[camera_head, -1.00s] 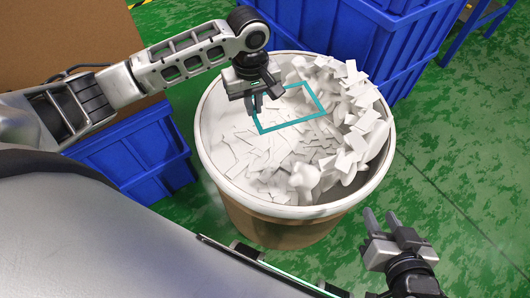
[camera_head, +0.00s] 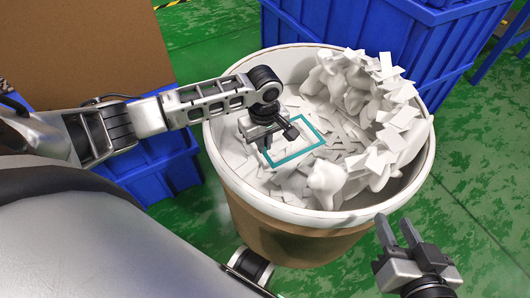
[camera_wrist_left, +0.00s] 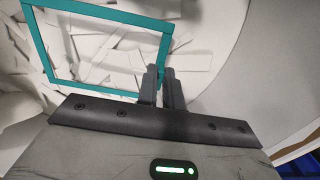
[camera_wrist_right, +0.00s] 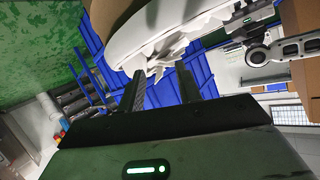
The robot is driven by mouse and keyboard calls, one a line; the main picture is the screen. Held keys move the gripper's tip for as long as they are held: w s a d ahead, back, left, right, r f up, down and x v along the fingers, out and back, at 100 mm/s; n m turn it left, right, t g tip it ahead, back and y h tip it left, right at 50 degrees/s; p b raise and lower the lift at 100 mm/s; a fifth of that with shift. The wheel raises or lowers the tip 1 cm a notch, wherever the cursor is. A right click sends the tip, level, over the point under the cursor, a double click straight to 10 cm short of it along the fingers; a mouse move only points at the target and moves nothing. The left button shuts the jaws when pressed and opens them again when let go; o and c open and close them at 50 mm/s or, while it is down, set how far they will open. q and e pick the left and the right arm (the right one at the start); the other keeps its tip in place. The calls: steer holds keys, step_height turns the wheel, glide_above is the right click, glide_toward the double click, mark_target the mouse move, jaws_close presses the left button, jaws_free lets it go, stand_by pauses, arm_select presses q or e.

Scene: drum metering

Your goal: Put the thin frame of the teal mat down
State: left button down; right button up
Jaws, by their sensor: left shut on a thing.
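The thin teal frame (camera_head: 298,157) is a flat, open rectangle over the inside of the large drum (camera_head: 262,208), above white scraps. My left gripper (camera_head: 268,147) is shut on the frame's near-left side. In the left wrist view the frame (camera_wrist_left: 99,12) spreads out past the two close fingers (camera_wrist_left: 160,82), with scraps showing through it. I cannot tell whether it touches the scraps. My right gripper (camera_head: 395,226) is open and empty, outside the drum at lower right; its fingers (camera_wrist_right: 160,78) stand apart in the right wrist view.
White scraps (camera_head: 385,95) are heaped high along the drum's right and back. Blue crates (camera_head: 340,30) stand behind the drum, and another blue crate (camera_head: 165,168) stands at left under a brown box (camera_head: 85,50). Green floor (camera_head: 480,190) is clear at right.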

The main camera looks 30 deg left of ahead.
arm_select(q)
step_height(320, 180, down, 4)
steer(key=shift+r+b, duration=0.25)
steer(key=shift+b, duration=0.45)
steer(key=shift+f, duration=0.2)
steer(key=shift+r, duration=0.1)
arm_select(e)
steer(key=shift+a+r+t+y, duration=0.3)
steer(key=shift+r+t, duration=0.1)
steer(key=shift+r, duration=0.3)
arm_select(q)
steer(key=c, duration=1.5)
jaws_free()
steer(key=shift+c, duration=0.2)
arm_select(e)
steer(key=shift+f, duration=0.1)
